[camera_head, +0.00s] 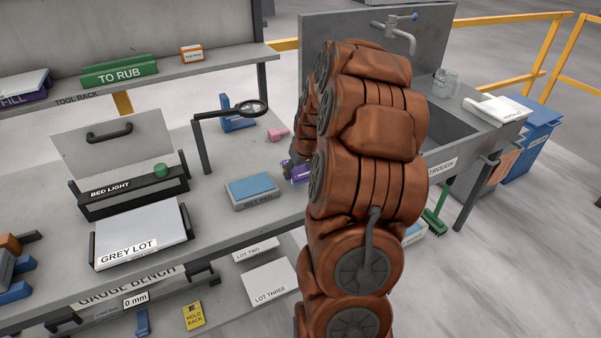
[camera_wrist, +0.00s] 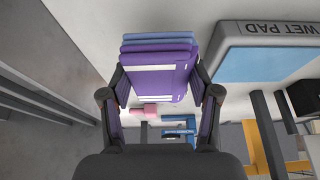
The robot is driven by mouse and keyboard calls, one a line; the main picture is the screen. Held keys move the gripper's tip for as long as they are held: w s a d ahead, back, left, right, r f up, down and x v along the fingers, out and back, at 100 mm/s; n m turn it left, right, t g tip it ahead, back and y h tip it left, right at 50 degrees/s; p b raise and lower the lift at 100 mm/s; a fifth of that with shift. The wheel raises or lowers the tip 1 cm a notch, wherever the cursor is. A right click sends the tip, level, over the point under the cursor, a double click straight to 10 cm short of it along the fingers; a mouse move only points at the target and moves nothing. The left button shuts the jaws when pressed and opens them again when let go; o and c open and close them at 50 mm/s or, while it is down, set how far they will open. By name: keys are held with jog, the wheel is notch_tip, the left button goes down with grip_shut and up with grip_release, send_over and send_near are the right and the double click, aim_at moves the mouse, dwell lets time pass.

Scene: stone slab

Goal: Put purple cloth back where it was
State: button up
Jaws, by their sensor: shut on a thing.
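The purple cloth (camera_wrist: 152,86) is folded, with a pale band across it, and sits between the fingers of my gripper (camera_wrist: 160,92) in the wrist view. Bluish-violet folded layers show at its far edge; I cannot tell if they belong to it. My gripper is shut on the cloth. In the head view the purple cloth (camera_head: 298,172) shows just right of the wet pad (camera_head: 256,204), mostly hidden by my arm. The wet pad, a grey block with a blue top, also shows in the wrist view (camera_wrist: 270,64), apart from the cloth. Whether the cloth touches the bench is unclear.
A pink item (camera_head: 278,134), a blue item (camera_head: 236,122) and a magnifier on a stand (camera_head: 250,108) are behind the wet pad. The grey lot tray (camera_head: 140,235) and bed light (camera_head: 130,192) stand left. The sink (camera_head: 445,122) is beyond my arm.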

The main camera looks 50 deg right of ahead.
aim_at(302, 168)
jog(key=shift+w+d+f, duration=0.1)
jog(key=shift+w+d, duration=0.1)
jog(key=shift+d, duration=0.25)
jog(key=shift+w+d, duration=0.2)
jog(key=shift+d, duration=0.25)
jog(key=shift+f+p, duration=0.95)
jog(key=shift+f, duration=0.8)
jog(key=shift+f, duration=0.1)
jog(key=shift+f, duration=0.1)
jog(key=o, duration=1.1)
